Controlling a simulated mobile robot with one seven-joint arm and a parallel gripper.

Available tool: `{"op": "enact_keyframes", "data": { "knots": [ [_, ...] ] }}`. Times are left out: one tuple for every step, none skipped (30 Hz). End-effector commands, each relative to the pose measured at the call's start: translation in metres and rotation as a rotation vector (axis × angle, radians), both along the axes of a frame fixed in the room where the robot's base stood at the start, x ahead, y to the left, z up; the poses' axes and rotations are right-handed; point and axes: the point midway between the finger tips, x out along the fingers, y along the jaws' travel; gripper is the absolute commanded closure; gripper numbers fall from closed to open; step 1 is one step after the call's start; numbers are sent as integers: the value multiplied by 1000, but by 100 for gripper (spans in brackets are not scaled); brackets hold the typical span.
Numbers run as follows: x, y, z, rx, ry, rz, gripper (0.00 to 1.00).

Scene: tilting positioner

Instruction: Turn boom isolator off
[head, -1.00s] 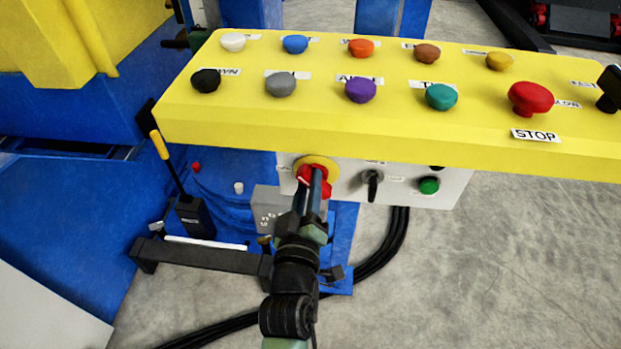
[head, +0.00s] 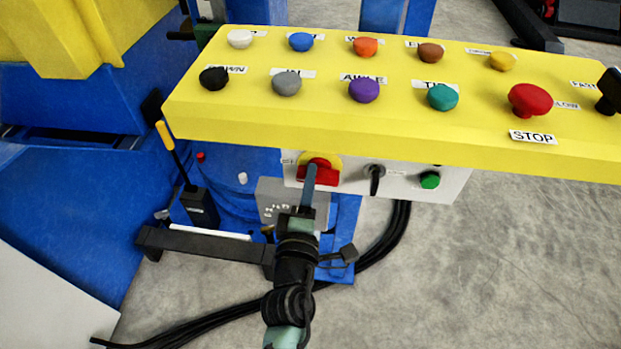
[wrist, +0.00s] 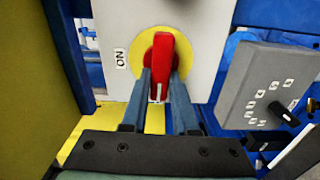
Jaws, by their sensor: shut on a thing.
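The boom isolator is a red handle (head: 325,177) on a yellow disc (head: 335,161), on a pale panel under the yellow console. In the wrist view the red handle (wrist: 161,52) stands upright in the picture, its white mark at the lower end. The ON label (wrist: 121,59) reads sideways, left of the disc, so the handle lies crosswise to the ON direction. My gripper (wrist: 161,88) is shut on the handle, one finger on each side. In the head view my gripper (head: 309,180) hides part of the handle. A small label left of the disc is unreadable.
The yellow console (head: 400,125) with coloured buttons and a red STOP button (head: 530,100) overhangs the panel. A black selector (head: 376,178) and a green button (head: 430,181) sit right of the isolator. A grey box (head: 280,197) is close to my gripper's left.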

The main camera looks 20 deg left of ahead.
Motion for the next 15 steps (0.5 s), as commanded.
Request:
{"op": "enact_keyframes", "data": {
  "knots": [
    [0,0,0,-15,-3,1,100],
    [0,0,0,-23,-6,1,100],
    [0,0,-1,-33,-8,1,100],
    [0,0,-1,-39,-11,1,100],
    [0,0,-1,-44,-13,1,100],
    [0,0,-1,-50,-14,1,100],
    [0,0,-1,-53,-15,1,100],
    [0,0,-1,-56,-16,1,100],
    [0,0,-1,-59,-17,1,100],
    [0,0,-1,-60,-16,1,100],
    [0,0,-1,-61,-17,1,100],
    [0,0,-1,-62,-17,1,100],
    [0,0,-1,-63,-17,0,100],
    [0,0,-1,-63,-17,0,100],
    [0,0,-1,-63,-17,0,100]
  ]
}}
